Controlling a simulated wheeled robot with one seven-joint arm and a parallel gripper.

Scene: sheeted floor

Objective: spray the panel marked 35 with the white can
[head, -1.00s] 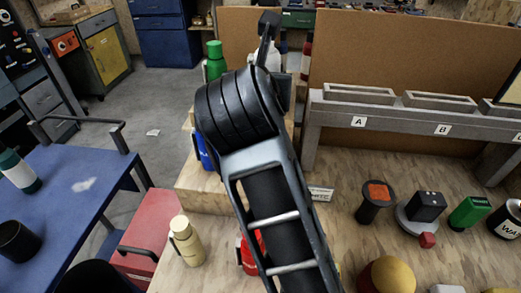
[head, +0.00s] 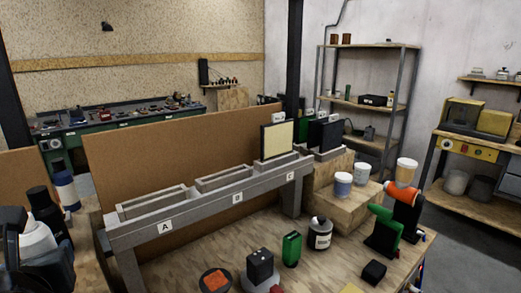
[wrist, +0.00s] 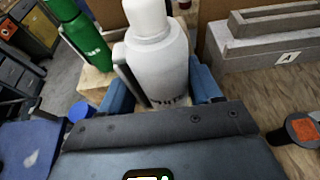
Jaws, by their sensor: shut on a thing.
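The white can (wrist: 158,62) stands upright between the blue fingers of my gripper (wrist: 163,88) in the wrist view. My gripper is shut on it, and its dark lettering is partly hidden. The can (head: 37,240) also shows at the left edge of the head view, partly behind my dark gripper (head: 48,268). A cream panel (head: 277,140) with a dark frame stands in the tray marked C on the grey rack (head: 140,232). Trays A and B look empty. I see no panel with a readable 35.
Black panels (head: 323,133) stand right of the rack on wooden blocks. A dark bottle (head: 46,212) and a white-and-blue bottle (head: 66,188) are near the can. A green bottle (wrist: 85,38) is left of it. A black block (head: 260,267) and a green container (head: 291,249) stand before the rack.

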